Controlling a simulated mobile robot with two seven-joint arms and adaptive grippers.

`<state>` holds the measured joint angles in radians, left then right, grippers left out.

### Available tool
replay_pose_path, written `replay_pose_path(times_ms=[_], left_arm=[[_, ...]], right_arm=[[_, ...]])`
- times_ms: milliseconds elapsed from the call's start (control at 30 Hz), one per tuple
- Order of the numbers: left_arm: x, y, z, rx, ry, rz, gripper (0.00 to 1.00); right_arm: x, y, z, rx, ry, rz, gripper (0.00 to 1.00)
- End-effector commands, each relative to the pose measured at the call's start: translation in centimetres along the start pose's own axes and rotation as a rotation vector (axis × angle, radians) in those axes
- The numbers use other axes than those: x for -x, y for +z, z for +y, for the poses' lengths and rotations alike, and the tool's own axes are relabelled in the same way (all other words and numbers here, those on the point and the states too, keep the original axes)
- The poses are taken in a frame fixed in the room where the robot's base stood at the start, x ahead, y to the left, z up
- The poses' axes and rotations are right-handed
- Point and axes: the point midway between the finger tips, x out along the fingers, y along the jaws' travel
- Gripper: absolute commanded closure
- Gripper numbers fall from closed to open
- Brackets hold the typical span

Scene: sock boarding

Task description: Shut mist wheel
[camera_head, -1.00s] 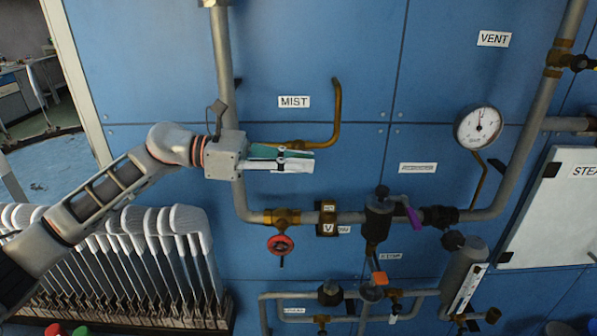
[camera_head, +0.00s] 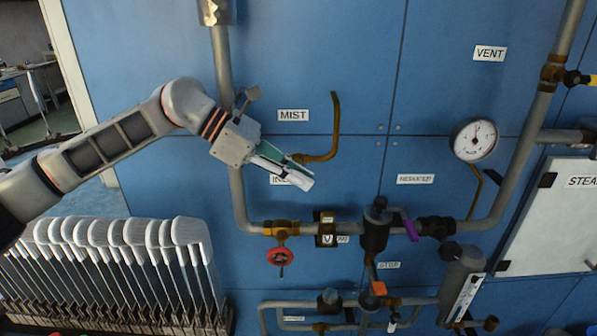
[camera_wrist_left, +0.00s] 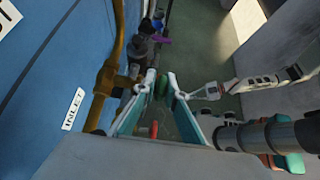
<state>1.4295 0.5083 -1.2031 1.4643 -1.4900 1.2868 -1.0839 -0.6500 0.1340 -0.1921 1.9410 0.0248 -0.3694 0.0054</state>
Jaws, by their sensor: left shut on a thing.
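My left gripper (camera_head: 294,174) is at the end of the arm from the left, just below the MIST label (camera_head: 293,115). Its pale fingers with teal inner sides tilt down to the right. In the left wrist view a green wheel (camera_wrist_left: 162,88) shows between the fingertips, beside a brass fitting (camera_wrist_left: 105,78), and the gripper is shut on it. In the head view the gripper hides this wheel. The bent brass mist pipe (camera_head: 335,125) runs to the gripper. Grey-white arm parts, likely of my right arm, show at the right of the wrist view; its jaws are unclear.
A red wheel (camera_head: 280,256) hangs on the grey pipe below my gripper. A purple lever (camera_head: 410,229), a round gauge (camera_head: 475,140) and a white steam panel (camera_head: 550,215) are further right. A rack of white sock forms (camera_head: 120,235) stands at lower left.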

Motion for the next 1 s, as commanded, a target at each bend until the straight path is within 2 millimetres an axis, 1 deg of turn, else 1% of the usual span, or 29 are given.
replay_pose_path(times_ms=[400,433,467,500,833,933,1000], left_arm=[[0.0,0.1,0.0,-0.002,0.001,0.005,1.00],[0.0,0.1,0.0,-0.002,0.001,0.005,0.81],[0.0,0.1,0.0,-0.002,0.001,0.005,0.73],[0.0,0.1,0.0,-0.002,0.001,0.005,0.72],[0.1,0.1,0.0,-0.001,0.001,0.005,0.72],[0.8,0.1,0.0,0.000,0.001,0.005,0.72],[1.8,0.1,0.1,-0.001,0.003,0.005,0.72]], right_arm=[[0.1,0.1,-0.2,-0.002,-0.002,-0.003,1.00],[0.1,0.1,-0.2,-0.002,-0.003,-0.003,1.00],[0.1,0.1,-0.3,-0.003,-0.003,-0.002,1.00],[0.1,0.1,-0.3,-0.003,-0.004,-0.002,1.00],[0.1,0.0,-0.6,-0.004,-0.007,-0.001,1.00],[0.1,0.0,-0.5,-0.004,-0.006,-0.001,1.00],[0.1,0.0,-0.4,-0.004,-0.006,-0.001,1.00]])
